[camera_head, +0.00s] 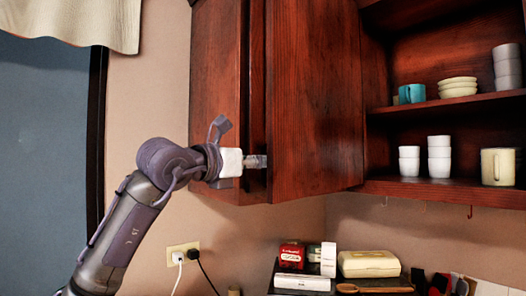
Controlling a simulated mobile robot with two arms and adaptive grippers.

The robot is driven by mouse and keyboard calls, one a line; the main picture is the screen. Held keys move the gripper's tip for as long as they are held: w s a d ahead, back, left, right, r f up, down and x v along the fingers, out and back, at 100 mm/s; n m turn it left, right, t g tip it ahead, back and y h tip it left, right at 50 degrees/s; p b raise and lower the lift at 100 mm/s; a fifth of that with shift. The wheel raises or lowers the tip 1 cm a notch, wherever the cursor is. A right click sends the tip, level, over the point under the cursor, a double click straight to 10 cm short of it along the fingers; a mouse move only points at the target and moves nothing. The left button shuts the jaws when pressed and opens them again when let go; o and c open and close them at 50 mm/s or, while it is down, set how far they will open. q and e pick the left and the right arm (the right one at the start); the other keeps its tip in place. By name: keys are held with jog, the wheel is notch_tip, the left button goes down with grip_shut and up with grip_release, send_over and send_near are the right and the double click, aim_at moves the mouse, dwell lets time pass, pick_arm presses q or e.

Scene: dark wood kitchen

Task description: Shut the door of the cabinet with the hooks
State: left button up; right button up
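The hook cabinet (440,105) is at the right, its shelves exposed and small hooks (470,212) under its bottom board. Its reddish-brown wooden door (315,100) stands open, swung out to the left of the shelves. My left gripper (257,161) reaches in from the left, its tip at the door's free left edge. It looks close to or against that edge; contact is unclear. The fingers are small and partly merge with the dark wood, so their opening cannot be made out. My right gripper is not in view.
Another dark wood panel (217,75) lies left of the door, behind my gripper. Cups (439,157), bowls (458,87) and a cream mug (498,166) stand on the shelves. Below are a cream box (369,264), a red tin (291,255) and a wall socket (183,253).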

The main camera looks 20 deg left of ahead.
pick_arm(q)
jog(key=shift+x, duration=0.9)
jog(key=shift+c, duration=0.3)
grip_shut()
